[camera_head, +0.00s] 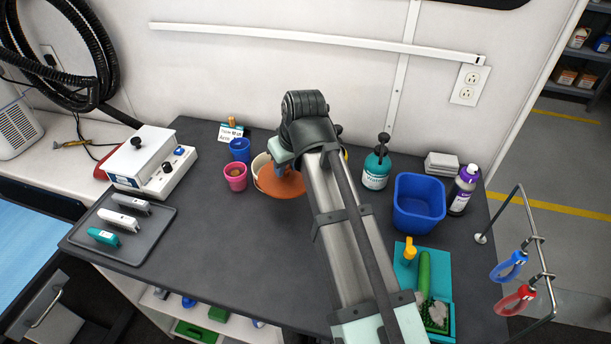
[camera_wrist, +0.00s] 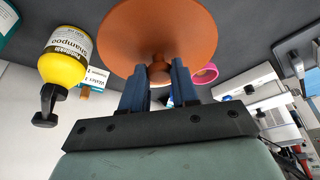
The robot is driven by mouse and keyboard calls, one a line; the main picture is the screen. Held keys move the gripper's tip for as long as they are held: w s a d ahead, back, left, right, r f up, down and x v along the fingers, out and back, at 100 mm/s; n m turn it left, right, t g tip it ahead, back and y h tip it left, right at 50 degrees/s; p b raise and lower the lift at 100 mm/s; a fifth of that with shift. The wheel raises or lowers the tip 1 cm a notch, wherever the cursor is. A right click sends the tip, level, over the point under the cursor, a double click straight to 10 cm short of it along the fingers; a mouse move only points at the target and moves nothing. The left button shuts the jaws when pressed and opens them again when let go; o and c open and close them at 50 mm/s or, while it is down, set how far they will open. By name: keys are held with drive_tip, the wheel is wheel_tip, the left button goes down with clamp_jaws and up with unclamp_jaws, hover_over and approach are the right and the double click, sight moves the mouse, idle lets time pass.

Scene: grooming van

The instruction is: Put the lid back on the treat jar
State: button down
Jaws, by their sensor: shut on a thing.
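The terracotta-brown lid (camera_head: 280,187) is in my gripper (camera_head: 281,166), in front of the cream treat jar (camera_head: 258,162) in the head view. Only a piece of the jar's pale rim and side shows beside the lid and my arm. In the wrist view the round lid (camera_wrist: 160,30) is seen broad side on, and the blue fingers of my gripper (camera_wrist: 159,75) are shut on its knob. The lid looks tilted in the head view. I cannot tell whether it touches the jar, which is hidden in the wrist view.
A pink cup (camera_head: 235,177) and a blue cup (camera_head: 239,150) stand close left of the jar. A yellow shampoo bottle (camera_wrist: 63,57) is nearby. A teal bottle (camera_head: 376,170) and blue bin (camera_head: 419,203) stand right of my arm. The counter front left (camera_head: 215,240) is clear.

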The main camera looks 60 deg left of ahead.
drive_tip(key=w+a+r, duration=0.1)
drive_tip(key=a+r, duration=0.1)
drive_tip(key=a, duration=0.8)
drive_tip(key=shift+m, duration=0.4)
drive_tip(key=shift+w+a+f, duration=0.1)
drive_tip(key=shift+w+f, duration=0.05)
drive_tip(key=shift+f, duration=3.05)
drive_tip(key=shift+f, duration=0.15)
drive_tip(key=shift+c, duration=1.5)
unclamp_jaws()
wheel_tip(320, 180, up, 7)
